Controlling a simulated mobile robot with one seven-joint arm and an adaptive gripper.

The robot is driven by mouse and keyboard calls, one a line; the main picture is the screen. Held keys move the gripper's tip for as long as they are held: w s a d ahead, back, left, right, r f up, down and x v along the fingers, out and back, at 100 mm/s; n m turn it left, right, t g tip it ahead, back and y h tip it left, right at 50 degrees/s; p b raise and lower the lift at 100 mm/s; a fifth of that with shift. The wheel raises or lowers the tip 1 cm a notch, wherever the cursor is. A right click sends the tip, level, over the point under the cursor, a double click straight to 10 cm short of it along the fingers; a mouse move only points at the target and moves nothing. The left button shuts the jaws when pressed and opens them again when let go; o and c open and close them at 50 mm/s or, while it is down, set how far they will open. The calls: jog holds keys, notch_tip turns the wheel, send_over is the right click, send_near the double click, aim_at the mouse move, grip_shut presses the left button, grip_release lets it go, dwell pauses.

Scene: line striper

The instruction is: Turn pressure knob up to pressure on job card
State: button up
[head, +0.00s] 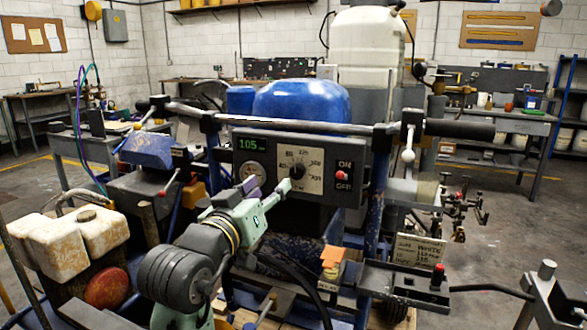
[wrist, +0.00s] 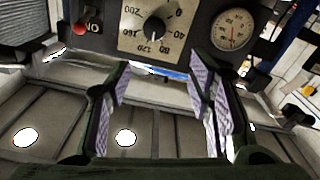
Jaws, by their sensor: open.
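The pressure knob (head: 297,171) is a dark round knob on a cream dial plate (head: 287,156) in the dark control panel. It also shows in the wrist view (wrist: 155,28), where the dial appears upside down. A green display (head: 250,144) left of it seems to read 105. My gripper (head: 268,188) is in front of the panel, just below and left of the knob. In the wrist view my gripper (wrist: 160,85) is open and empty, its purple pads spread apart, with the knob beyond the tips. The job card (head: 418,250) says WHITE; its smaller figures are not clearly legible.
A round gauge (head: 252,174) sits left of the dial and a red ON/OFF switch (head: 343,175) right of it. The handlebar (head: 280,119) crosses above the panel. A blue tank (head: 302,101) stands behind. A small orange-topped part (head: 332,257) is below right.

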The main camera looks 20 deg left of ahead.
aim_at(295, 174)
jog(key=shift+g+h, duration=0.3)
jog(key=w+p, duration=0.1)
jog(key=w, duration=0.2)
jog(key=w+d, duration=0.1)
jog(key=w, duration=0.3)
jog(key=w+f+p, duration=0.1)
jog(key=w, duration=0.3)
jog(key=shift+d+p, duration=0.3)
jog(key=shift+p, duration=0.05)
jog(key=shift+c, duration=0.3)
jog(key=c, duration=1.1)
jog(key=shift+f+m, duration=0.1)
jog(key=shift+m, duration=0.2)
